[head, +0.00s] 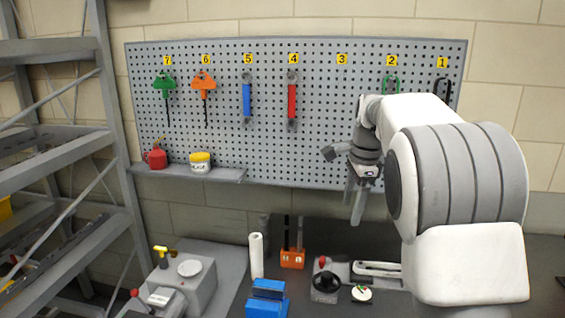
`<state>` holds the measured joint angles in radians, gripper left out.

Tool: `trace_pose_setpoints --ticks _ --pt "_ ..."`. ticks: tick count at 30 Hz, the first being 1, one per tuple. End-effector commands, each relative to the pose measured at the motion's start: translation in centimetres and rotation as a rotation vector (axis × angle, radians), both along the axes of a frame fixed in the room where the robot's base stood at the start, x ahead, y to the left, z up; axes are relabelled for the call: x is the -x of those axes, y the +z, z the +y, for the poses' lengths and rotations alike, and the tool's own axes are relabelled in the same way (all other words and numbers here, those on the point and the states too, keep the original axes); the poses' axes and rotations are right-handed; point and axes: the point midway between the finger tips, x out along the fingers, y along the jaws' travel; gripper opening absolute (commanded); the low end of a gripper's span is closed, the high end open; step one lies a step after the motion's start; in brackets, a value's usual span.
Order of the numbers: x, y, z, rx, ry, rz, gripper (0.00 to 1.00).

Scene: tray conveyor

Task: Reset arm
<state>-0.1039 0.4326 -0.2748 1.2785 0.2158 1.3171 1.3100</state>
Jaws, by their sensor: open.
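My gripper (356,200) hangs at the end of my white and grey arm, right of the middle in the head view. Its fingers point down, in front of the lower part of the grey pegboard (330,120). The fingers look open, and I see nothing between them. My arm hides part of the board's right side and part of the bench behind it.
The pegboard has numbered yellow labels and hung tools, among them a blue-handled tool (247,100) and a red-handled tool (292,100). A blue vise (267,300), a white roll (256,256) and an orange holder (292,258) stand below. A metal rack (125,150) stands left.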

Motion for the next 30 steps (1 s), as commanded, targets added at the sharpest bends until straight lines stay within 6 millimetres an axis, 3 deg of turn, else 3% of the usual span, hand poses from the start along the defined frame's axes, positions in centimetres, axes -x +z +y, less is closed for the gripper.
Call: trace_pose_setpoints --ticks 6,14,23,30 --pt "6.3 3.2 0.1 0.025 0.253 -0.091 0.76" --pt "14.1 4.6 0.8 0.105 0.576 -0.193 0.76" --pt "23.2 3.3 1.9 0.263 0.957 -0.291 0.76" --pt "29.4 0.3 2.4 0.423 1.244 -0.331 0.76"
